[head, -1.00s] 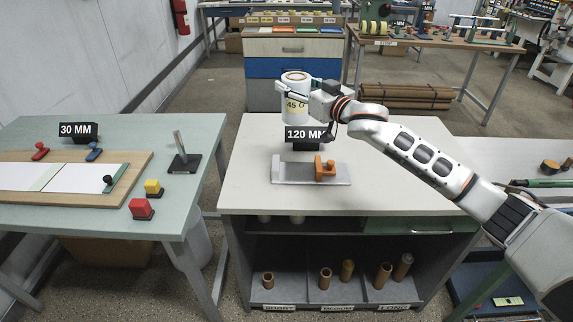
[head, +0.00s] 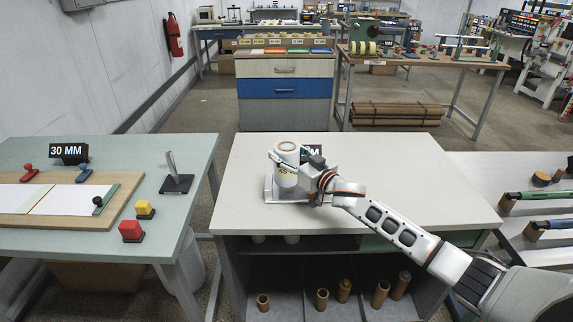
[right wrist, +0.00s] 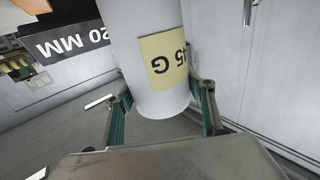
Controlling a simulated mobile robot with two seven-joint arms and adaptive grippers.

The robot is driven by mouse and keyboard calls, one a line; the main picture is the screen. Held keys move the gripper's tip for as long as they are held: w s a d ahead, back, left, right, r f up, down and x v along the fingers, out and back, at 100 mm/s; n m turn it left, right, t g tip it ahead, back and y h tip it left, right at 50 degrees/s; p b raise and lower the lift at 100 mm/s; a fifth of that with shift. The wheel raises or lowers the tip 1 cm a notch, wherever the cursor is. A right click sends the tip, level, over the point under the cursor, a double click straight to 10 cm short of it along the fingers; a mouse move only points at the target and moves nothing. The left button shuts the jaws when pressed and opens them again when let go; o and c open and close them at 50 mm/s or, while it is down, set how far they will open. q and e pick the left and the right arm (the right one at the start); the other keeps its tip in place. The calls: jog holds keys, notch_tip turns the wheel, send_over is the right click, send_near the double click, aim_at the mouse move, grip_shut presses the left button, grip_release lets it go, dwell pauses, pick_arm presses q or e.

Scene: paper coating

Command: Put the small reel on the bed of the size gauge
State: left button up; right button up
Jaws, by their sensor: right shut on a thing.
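The small reel (head: 287,152) is a white upright roll with a brown core and a yellow label. My right gripper (head: 290,166) is shut around it. In the right wrist view the reel (right wrist: 145,45) stands between the two green fingers of the gripper (right wrist: 162,95), its label upside down. The size gauge (head: 269,190) is a grey plate on the pale table. The reel is over its left part; I cannot tell whether it touches the bed. My wrist hides the gauge's orange stop and part of its black "120 MM" sign (head: 313,151). My left gripper is out of view.
The pale table top (head: 400,170) is clear around the gauge. A green table (head: 110,152) at left carries a board, a spindle stand (head: 174,178) and red and yellow blocks. Brown cores stand on the shelf below. A low bench with rods is at right.

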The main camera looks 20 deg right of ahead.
jog(key=shift+f+b, duration=0.3)
jog(key=shift+f, duration=1.5)
jog(key=shift+f, duration=0.3)
jog(key=o, duration=1.3)
jog(key=shift+r, duration=0.25)
jog(key=v, duration=1.2)
